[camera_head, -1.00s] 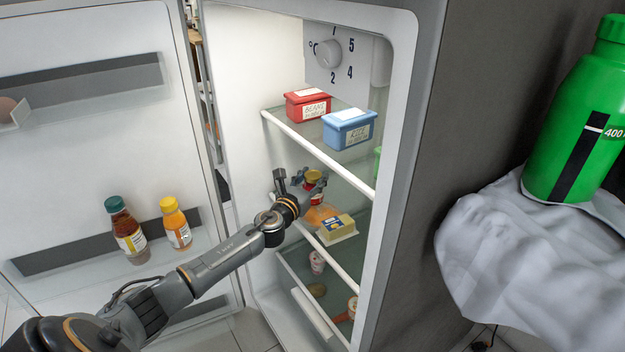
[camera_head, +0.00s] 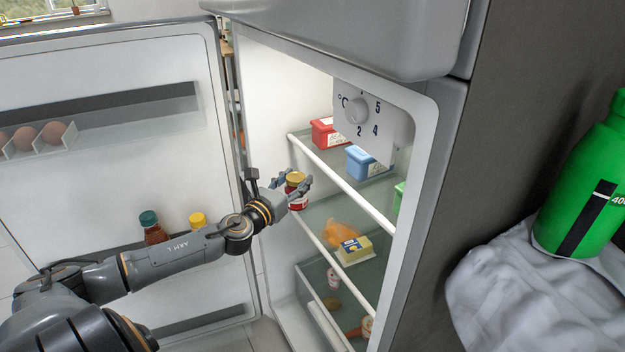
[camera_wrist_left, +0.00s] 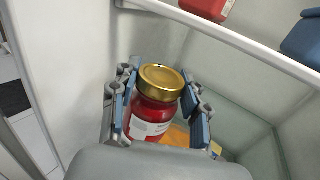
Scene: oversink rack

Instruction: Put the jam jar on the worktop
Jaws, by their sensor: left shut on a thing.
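The jam jar (camera_head: 297,190), red with a gold lid and a white label, is held upright by my left gripper (camera_head: 281,188) at the front of the open fridge. In the left wrist view the jam jar (camera_wrist_left: 155,108) stands between the two fingers of my left gripper (camera_wrist_left: 158,110), which are shut on it. It is above the level of the middle shelf (camera_head: 325,243) and below the upper shelf. The worktop is not clearly in view. My right gripper is not in view.
The upper shelf (camera_head: 340,178) carries a red box (camera_head: 324,133) and a blue box (camera_head: 366,162). A butter pack (camera_head: 355,250) and an orange item sit on the middle shelf. The open door (camera_head: 110,110) holds eggs and bottles on the left. A green bottle (camera_head: 580,195) stands on white cloth at right.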

